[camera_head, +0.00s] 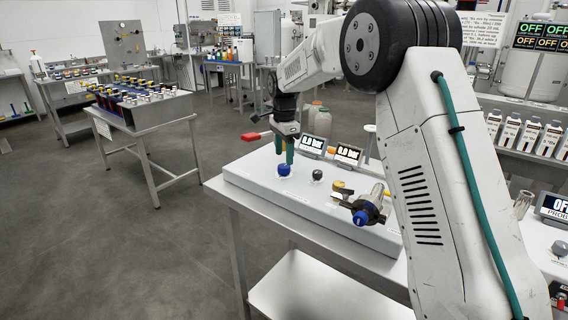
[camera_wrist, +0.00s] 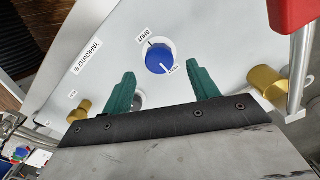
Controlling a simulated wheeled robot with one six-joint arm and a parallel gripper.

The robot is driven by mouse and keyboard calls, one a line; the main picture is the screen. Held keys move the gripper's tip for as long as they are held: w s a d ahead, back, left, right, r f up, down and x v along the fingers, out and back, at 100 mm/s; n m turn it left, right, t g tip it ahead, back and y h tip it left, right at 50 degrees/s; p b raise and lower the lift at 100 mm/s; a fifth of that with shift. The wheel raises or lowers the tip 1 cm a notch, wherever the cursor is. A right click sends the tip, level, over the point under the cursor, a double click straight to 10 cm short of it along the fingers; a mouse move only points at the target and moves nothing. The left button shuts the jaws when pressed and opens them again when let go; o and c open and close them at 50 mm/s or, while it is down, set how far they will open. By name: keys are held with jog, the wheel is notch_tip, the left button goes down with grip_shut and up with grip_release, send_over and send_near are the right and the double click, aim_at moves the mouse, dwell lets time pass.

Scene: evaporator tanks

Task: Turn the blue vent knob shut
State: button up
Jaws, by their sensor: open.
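The blue knob (camera_head: 284,170) stands on the white sloped panel top, directly below my gripper (camera_head: 284,156). In the wrist view the blue knob (camera_wrist: 160,58) has a white pointer line running toward the lower right, to a small label partly covered by the knob. A "SHUT" label (camera_wrist: 147,38) lies on its upper-left side, away from the pointer. My gripper (camera_wrist: 161,71) has its green fingers spread, one on each side of the knob's near edge. The fingers appear apart from the knob; the exact height gap is hard to tell.
A black knob (camera_head: 317,175) stands to the right, and a metal valve with a blue cap (camera_head: 366,213) nearer the front. A red handle (camera_head: 251,137) is left of my gripper. Brass fittings (camera_wrist: 267,82) flank the fingers.

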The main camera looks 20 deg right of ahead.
aim_at(284, 166)
jog(key=shift+f, duration=2)
jog(key=c, duration=1)
